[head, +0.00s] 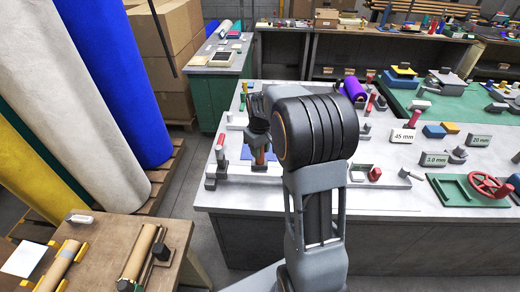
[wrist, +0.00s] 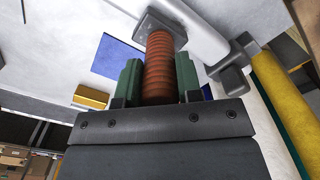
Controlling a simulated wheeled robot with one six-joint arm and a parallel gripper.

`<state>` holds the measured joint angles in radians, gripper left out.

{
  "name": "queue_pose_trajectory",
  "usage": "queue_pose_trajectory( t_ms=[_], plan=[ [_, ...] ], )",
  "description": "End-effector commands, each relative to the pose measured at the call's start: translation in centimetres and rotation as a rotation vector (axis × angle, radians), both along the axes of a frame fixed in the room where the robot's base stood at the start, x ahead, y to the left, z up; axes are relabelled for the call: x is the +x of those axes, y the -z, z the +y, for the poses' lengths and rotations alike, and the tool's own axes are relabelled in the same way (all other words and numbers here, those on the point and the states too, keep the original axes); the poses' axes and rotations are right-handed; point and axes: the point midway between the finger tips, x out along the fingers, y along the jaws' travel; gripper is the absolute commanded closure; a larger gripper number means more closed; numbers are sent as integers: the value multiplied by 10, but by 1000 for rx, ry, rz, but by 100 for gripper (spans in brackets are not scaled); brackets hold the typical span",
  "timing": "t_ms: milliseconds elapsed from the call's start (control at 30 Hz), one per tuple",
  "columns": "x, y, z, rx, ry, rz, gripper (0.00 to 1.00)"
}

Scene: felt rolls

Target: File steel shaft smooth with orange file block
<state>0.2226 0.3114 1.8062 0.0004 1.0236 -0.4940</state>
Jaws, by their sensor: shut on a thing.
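My gripper (head: 260,146) reaches down over the near left part of the white-topped bench. In the wrist view its two green fingers (wrist: 159,78) are shut on the orange file block (wrist: 159,62), which shows as a ribbed orange-brown grip with a grey square plate (wrist: 161,24) at its far end. The plate lies at the pale grey steel shaft (wrist: 205,40); I cannot tell whether they touch. A dark grey support (wrist: 232,66) holds the shaft's end. In the head view my arm and gripper hide most of the file block and part of the shaft.
A blue patch (wrist: 118,58) and a yellow block (wrist: 90,97) lie near the shaft. Red-topped clamps, number signs (head: 403,135) and a red handwheel (head: 490,185) stand to the right on the bench. Tall felt rolls (head: 115,80) stand at the left.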

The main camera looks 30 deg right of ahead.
Motion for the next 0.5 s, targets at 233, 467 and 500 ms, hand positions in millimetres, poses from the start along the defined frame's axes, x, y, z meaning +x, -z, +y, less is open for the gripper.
queue_pose_trajectory(
  t_ms=[233,467,500],
  plan=[
    [0,4,0,0,0,0,95],
    [0,7,0,0,0,0,95],
    [0,8,0,0,0,0,95]
  ],
)
